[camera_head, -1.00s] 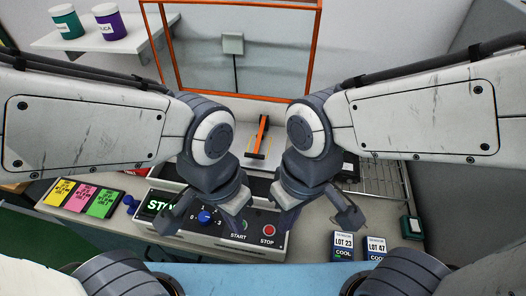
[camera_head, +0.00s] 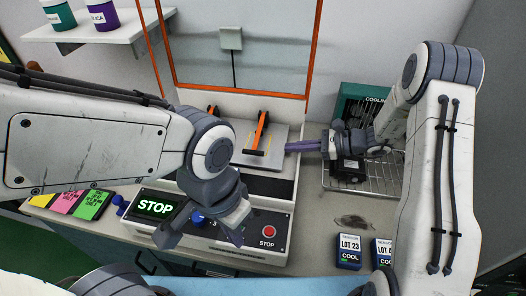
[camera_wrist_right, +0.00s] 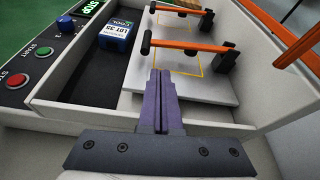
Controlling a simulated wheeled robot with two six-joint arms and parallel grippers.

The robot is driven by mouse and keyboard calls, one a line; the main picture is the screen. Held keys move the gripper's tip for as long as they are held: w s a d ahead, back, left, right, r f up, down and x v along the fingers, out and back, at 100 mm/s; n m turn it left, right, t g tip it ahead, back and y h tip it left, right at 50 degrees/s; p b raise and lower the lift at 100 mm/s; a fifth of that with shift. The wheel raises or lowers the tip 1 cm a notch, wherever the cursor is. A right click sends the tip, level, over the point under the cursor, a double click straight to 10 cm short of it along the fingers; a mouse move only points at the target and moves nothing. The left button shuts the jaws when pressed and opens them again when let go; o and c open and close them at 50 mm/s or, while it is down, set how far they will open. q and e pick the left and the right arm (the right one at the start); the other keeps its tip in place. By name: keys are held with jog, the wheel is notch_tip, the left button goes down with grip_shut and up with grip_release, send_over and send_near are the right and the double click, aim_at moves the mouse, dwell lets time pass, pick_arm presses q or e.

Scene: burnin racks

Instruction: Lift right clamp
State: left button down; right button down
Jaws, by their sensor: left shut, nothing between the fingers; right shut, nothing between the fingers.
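The right clamp (camera_head: 262,132) is an orange bar with a black crossbar handle, lying down over a yellow-outlined square on the light plate (camera_head: 285,133). The same clamp is the nearer one in the right wrist view (camera_wrist_right: 190,46). My right gripper (camera_head: 288,147) has its purple fingers pressed together, pointing left just right of the clamp handle; in the wrist view its fingers (camera_wrist_right: 159,74) point toward the clamp, apart from it and empty. My left gripper (camera_head: 232,236) is shut over the control panel's front. The left clamp (camera_wrist_right: 181,9) lies behind; my left arm mostly hides it in the head view.
The machine's front panel has a green STOP display (camera_head: 155,206) and a red stop button (camera_head: 269,232). A blue LOT 35 block (camera_wrist_right: 117,34) sits in the dark recess. A wire rack (camera_head: 388,178) stands right. LOT 23 (camera_head: 349,250) stands at the front. An orange frame (camera_head: 240,92) rises behind.

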aim_at(263, 149)
jog(key=shift+a+f, duration=0.1)
jog(key=shift+a, duration=0.4)
jog(key=p+x, duration=0.2)
jog(key=x, duration=0.6)
jog(key=shift+w+a+f+p, duration=0.15)
jog(key=shift+a+f+p, duration=0.15)
jog(key=shift+a, duration=0.2)
jog(key=shift+r, duration=0.15)
jog(key=shift+r+m+g+p, duration=0.5)
jog(key=shift+r+m+p, duration=0.2)
jog(key=shift+r+p, duration=0.55)
notch_tip(263, 149, up, 3)
jog(key=shift+m+g+p, duration=0.5)
jog(key=shift+m+p, duration=0.05)
jog(key=shift+m, duration=0.25)
jog(key=shift+w+d+r+p, duration=0.15)
jog(key=shift+w+r, duration=0.1)
jog(key=shift+r, duration=0.5)
jog(key=shift+w+a+r+p, duration=0.15)
jog(key=shift+w+r, duration=0.1)
jog(key=shift+r, duration=0.5)
jog(key=shift+d, duration=0.1)
